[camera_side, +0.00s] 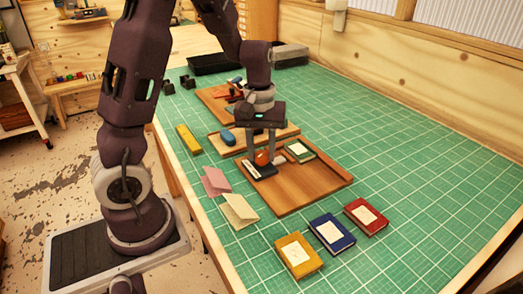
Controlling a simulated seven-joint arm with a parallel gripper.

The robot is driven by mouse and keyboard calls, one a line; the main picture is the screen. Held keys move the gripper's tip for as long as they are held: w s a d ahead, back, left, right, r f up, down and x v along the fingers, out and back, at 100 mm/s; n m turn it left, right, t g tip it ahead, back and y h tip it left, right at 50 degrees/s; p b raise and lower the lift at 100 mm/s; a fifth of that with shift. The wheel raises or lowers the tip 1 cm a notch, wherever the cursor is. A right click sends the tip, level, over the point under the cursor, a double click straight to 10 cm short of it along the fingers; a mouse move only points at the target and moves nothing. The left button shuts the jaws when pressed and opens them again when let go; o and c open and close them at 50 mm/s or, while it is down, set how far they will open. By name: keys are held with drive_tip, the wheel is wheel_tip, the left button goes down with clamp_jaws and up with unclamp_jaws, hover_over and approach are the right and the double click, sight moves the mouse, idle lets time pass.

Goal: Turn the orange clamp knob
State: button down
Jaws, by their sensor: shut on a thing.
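The orange clamp knob (262,158) shows between the fingers of my gripper (263,153), above a wooden board (300,192). My gripper points down and is shut on the knob. A dark block with a white strip (259,170) lies just below the knob on the board. The fingers hide part of the knob, so its turn angle cannot be read.
A green book (299,151) lies right of the gripper on the board. Yellow (298,255), blue (332,234) and red (366,216) books lie in front. Pink (215,182) and cream (239,211) folded cards stand left. The green mat's right side is clear.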

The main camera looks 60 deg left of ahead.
sight(261, 154)
drive_tip(key=n, duration=0.6)
drive_tip(key=shift+n, duration=0.3)
idle(0.4)
drive_tip(key=c, duration=1)
unclamp_jaws()
drive_tip(key=shift+o, duration=0.2)
drive_tip(key=shift+r, duration=0.1)
wheel_tip(261, 154, up, 7)
drive_tip(key=shift+s, duration=0.1)
drive_tip(key=s+d+r+m+t, duration=0.2)
drive_tip(key=s+d+r+m, duration=0.2)
drive_tip(key=s+d+m, duration=0.2)
drive_tip(key=s+d+r+m+t, duration=0.3)
drive_tip(key=s+d+m, duration=0.3)
drive_tip(key=s+m, duration=0.4)
drive_tip(key=shift+r+m, duration=0.5)
drive_tip(key=shift+m, duration=0.3)
